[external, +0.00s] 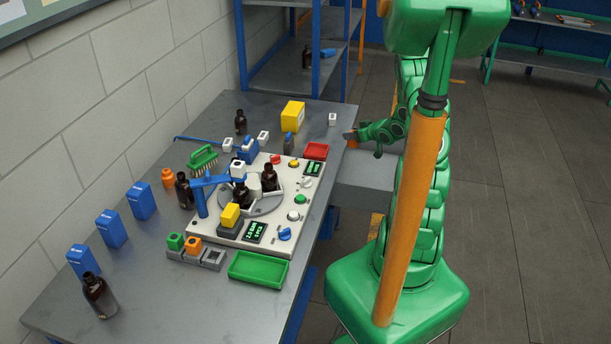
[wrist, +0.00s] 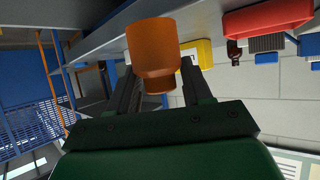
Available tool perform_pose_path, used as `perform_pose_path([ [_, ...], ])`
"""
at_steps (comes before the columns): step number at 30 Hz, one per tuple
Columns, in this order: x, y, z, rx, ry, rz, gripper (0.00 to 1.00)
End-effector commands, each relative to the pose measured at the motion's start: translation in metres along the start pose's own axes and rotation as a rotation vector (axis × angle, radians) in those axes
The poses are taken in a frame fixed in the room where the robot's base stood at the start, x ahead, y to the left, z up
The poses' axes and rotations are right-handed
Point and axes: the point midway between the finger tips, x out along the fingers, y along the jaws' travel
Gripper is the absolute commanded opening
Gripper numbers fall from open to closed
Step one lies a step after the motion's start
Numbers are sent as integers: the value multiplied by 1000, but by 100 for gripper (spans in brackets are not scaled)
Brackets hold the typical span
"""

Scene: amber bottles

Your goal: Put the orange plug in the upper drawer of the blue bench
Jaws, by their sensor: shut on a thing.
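The orange plug (wrist: 152,48), a wide cylinder stepping down to a narrower end, is held between the two dark fingers of my gripper (wrist: 158,82) in the wrist view. In the external view my gripper (external: 356,136) is at the bench's right edge, with a little of the orange plug (external: 352,144) showing. The blue bench (external: 130,270) has a grey top and blue legs. A grey drawer-like box (external: 368,172) juts out from its right side, just below my gripper. Its inside cannot be made out, and my arm hides part of it.
A control panel (external: 222,228) with a turntable and brown bottles stands mid-bench. A red tray (external: 316,151) and a yellow box (external: 293,114) are near my gripper. A similar orange piece (external: 168,178) stands by the wall. A blue-framed shelf (external: 290,60) is behind. Floor at right is clear.

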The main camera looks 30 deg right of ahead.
Motion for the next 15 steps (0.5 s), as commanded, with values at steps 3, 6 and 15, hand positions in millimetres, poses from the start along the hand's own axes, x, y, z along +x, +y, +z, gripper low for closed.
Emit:
perform_pose_path([
  [3, -18, 8, 22, 3, -2, 0, 18],
  [6, -32, 9, 42, -2, -4, -10, 18],
  [15, -65, -38, 106, -69, -3, -138, 18],
])
